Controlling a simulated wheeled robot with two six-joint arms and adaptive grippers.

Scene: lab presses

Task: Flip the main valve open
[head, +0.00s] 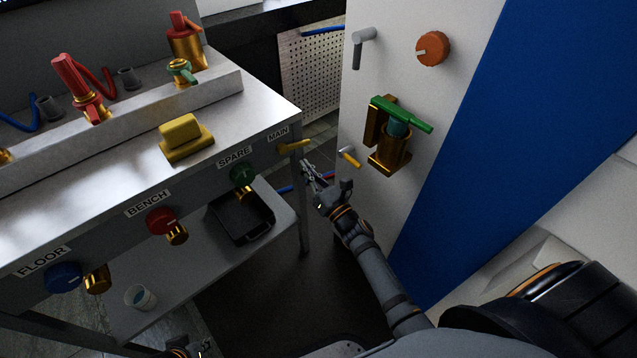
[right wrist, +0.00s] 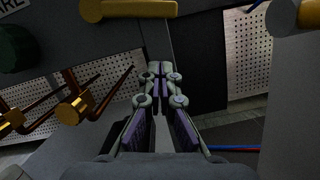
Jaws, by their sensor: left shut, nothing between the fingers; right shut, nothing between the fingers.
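The main valve's yellow lever (head: 292,147) sticks out sideways at the bench front's right end, beside the MAIN label (head: 278,133). In the right wrist view the lever (right wrist: 128,9) crosses the top edge, roughly level, its upper side cut off. My right gripper (head: 308,172) is shut and empty, just below and right of the lever in the head view. In its wrist view, the fingertips (right wrist: 160,68) meet below the lever, with a visible gap. My left gripper (head: 185,349) shows only partly at the bottom edge, shut, far from the valve.
Green SPARE (head: 242,174), red BENCH (head: 161,221) and blue FLOOR (head: 63,277) knobs line the bench front. A black tray (head: 242,217) and a cup (head: 140,297) stand on the lower shelf. A yellow-tipped handle (head: 350,158) juts from the white panel (head: 455,80) near my right gripper.

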